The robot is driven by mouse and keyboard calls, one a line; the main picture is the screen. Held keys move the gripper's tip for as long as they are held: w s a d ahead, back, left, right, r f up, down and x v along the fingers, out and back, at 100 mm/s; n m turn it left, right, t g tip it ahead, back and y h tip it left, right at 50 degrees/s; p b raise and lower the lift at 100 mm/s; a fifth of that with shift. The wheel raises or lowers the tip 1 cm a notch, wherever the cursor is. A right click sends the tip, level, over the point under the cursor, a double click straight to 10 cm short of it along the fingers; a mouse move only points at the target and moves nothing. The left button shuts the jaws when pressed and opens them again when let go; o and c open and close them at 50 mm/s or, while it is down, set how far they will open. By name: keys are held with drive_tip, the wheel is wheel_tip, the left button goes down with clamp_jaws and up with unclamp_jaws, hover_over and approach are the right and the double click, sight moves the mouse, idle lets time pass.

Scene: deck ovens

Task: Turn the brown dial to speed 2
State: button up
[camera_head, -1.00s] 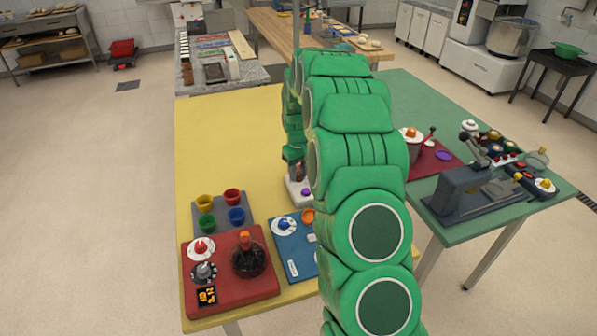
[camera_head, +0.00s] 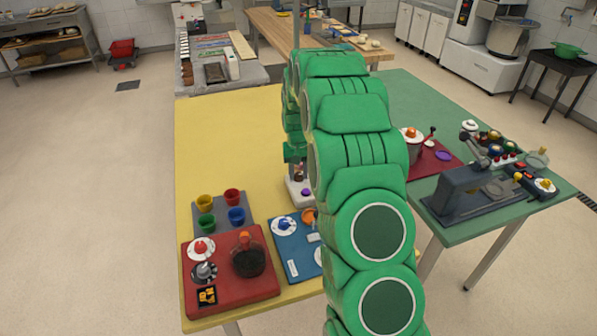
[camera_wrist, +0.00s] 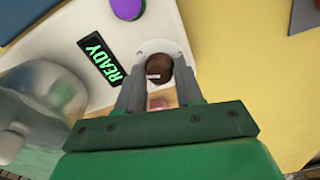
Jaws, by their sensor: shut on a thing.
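The brown dial (camera_wrist: 158,66) shows in the wrist view between the fingertips of my gripper (camera_wrist: 160,80). It sits on a round pale plate on a white device (camera_wrist: 165,22). The grey fingers are closed around the dial's sides, and a small light mark shows on it. The speed numbers cannot be read here. A dark display (camera_wrist: 102,60) beside it reads READY in green. In the head view the white device (camera_head: 293,192) is mostly hidden behind my green arm, and the dial is barely seen.
A purple button (camera_wrist: 128,8) and a shiny metal bowl (camera_wrist: 38,110) are close to the dial. In the head view a red board (camera_head: 212,306), a blue board (camera_head: 290,262) and several coloured cups stand left of my arm. The yellow table (camera_head: 225,130) is clear behind them.

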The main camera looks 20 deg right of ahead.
sight(298, 174)
drive_tip(key=o, duration=1)
wheel_tip(298, 174, up, 7)
drive_tip(key=shift+f, duration=0.1)
drive_tip(key=shift+r, duration=0.55)
